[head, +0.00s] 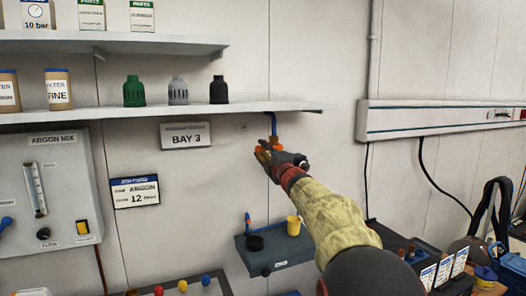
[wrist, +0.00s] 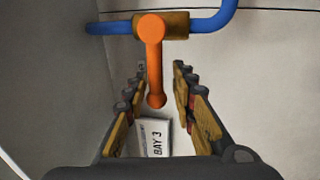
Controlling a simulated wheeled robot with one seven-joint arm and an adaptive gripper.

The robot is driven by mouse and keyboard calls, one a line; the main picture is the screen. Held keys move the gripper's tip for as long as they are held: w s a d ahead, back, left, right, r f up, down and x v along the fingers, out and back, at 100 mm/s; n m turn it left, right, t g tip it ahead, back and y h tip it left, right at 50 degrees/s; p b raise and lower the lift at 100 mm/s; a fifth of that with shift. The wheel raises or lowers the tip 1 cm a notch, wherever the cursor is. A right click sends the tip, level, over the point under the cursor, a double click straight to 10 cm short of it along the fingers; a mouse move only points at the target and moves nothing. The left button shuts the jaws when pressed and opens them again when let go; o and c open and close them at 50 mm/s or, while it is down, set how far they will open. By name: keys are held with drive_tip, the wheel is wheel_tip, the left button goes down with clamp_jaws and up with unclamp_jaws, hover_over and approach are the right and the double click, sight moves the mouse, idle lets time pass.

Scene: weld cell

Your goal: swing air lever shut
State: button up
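The air lever is an orange handle (wrist: 155,68) on a brass valve (wrist: 178,26) in a blue pipe (wrist: 212,20). In the wrist view the lever points away from the pipe, crosswise to it, with its round end between my gripper's fingers. My gripper (wrist: 158,92) is open, with one finger on each side of the lever and a gap on both sides. In the head view my gripper (head: 268,150) is up at the valve below the lower shelf, and a bit of the blue pipe (head: 273,123) shows above it. My gripper hides most of the lever there.
The lower shelf (head: 270,107) runs close above my gripper, with several bottles on it. A BAY 3 sign (head: 186,135) is on the wall to the left. A small grey shelf (head: 285,252) with a yellow cup (head: 294,225) is below.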

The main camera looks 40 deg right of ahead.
drive_tip(key=shift+s+r, duration=0.1)
drive_tip(key=shift+r, duration=0.05)
drive_tip(key=shift+s, duration=0.2)
drive_tip(key=v, duration=1.1)
drive_tip(key=shift+s+f, duration=0.2)
drive_tip(key=shift+f, duration=0.05)
drive_tip(key=shift+a, duration=0.1)
